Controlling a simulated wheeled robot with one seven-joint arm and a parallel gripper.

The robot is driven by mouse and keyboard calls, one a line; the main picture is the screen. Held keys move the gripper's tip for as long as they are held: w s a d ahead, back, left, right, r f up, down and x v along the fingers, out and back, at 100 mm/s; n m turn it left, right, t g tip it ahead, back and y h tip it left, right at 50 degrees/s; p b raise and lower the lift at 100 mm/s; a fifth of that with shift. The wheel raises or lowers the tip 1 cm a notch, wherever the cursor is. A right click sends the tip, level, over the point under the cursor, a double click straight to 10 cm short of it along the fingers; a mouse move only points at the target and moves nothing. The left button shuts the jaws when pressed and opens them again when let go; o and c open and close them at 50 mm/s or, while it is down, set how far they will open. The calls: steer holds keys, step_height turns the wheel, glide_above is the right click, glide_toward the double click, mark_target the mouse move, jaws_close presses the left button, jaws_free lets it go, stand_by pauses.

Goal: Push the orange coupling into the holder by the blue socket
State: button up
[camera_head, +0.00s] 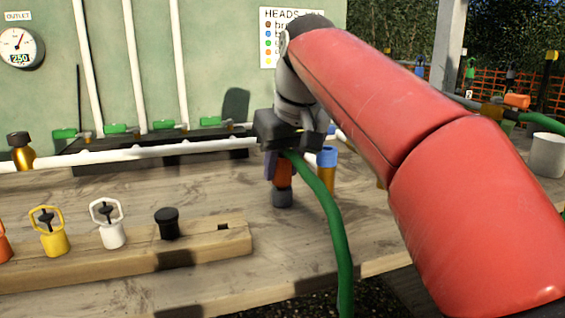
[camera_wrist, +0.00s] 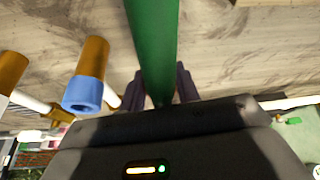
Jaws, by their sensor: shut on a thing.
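My gripper (camera_head: 279,166) points down above the bench and is shut on the orange coupling (camera_head: 284,174). The green hose (camera_head: 330,222) runs from the coupling and curves down over the bench's front edge. A dark grey cylinder (camera_head: 283,199) is at the coupling's lower end; I cannot tell whether it is the holder or part of the coupling. The blue socket (camera_head: 327,157) tops an upright brass-coloured post just right of my gripper. In the wrist view, the blue socket (camera_wrist: 82,96) is left of my fingers, apart from them. The hose (camera_wrist: 152,45) hides the coupling there.
A wooden rack (camera_head: 130,255) with yellow, white and black heads stands at the front left. A white pipe (camera_head: 120,155) runs along the back near a black rail with green clips. A brass bottle (camera_head: 21,152) is at the left. A white bucket (camera_head: 547,154) is far right.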

steer(key=shift+f+b, duration=0.3)
steer(key=shift+f, duration=0.3)
stand_by(0.7)
steer(key=o, duration=1.1)
steer(key=shift+c, duration=0.2)
steer(key=shift+r, duration=0.15)
